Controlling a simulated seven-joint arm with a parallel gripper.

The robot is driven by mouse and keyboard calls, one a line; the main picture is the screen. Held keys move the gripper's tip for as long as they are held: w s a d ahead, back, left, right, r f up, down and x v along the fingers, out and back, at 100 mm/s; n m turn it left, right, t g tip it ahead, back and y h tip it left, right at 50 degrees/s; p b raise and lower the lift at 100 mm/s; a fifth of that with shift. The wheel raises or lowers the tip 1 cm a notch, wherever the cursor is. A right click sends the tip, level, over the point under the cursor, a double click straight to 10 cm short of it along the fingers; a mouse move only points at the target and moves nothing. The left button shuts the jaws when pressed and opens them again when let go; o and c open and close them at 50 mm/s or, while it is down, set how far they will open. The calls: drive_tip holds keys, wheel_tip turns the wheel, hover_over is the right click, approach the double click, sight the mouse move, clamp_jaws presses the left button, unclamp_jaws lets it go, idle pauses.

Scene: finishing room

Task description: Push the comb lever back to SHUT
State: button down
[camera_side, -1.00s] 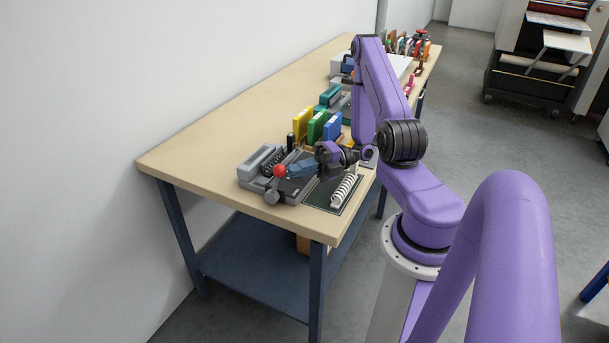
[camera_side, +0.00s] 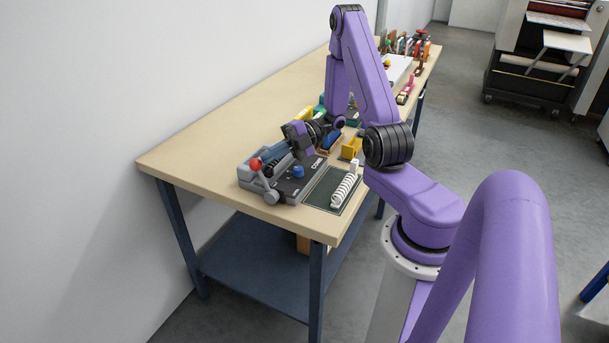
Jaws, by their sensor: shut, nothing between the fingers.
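The comb binding machine (camera_side: 288,187) sits near the table's front left corner, a grey and dark body with the label COMB on top. Its lever, with a red ball knob (camera_side: 255,164), rises from the grey pivot at the machine's near left end and leans back to the left. My gripper (camera_side: 268,155) is shut and empty. It reaches in over the machine from the right, with its blue fingers close to the red knob. I cannot tell whether they touch it. The SHUT marking is not readable. The gripper and wrist hide part of the machine's back.
A white comb spine (camera_side: 346,190) lies on a dark mat (camera_side: 320,200) right of the machine. A blue knob (camera_side: 298,172) stands on the machine's top. Yellow, green and blue items are partly hidden behind my wrist. The table's left part (camera_side: 200,140) is bare.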

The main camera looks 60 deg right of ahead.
drive_tip(key=shift+w, duration=0.3)
idle(0.4)
drive_tip(key=s+d+r, duration=0.5)
drive_tip(key=s+d, duration=0.3)
drive_tip(key=d, duration=0.1)
drive_tip(key=shift+r, duration=0.4)
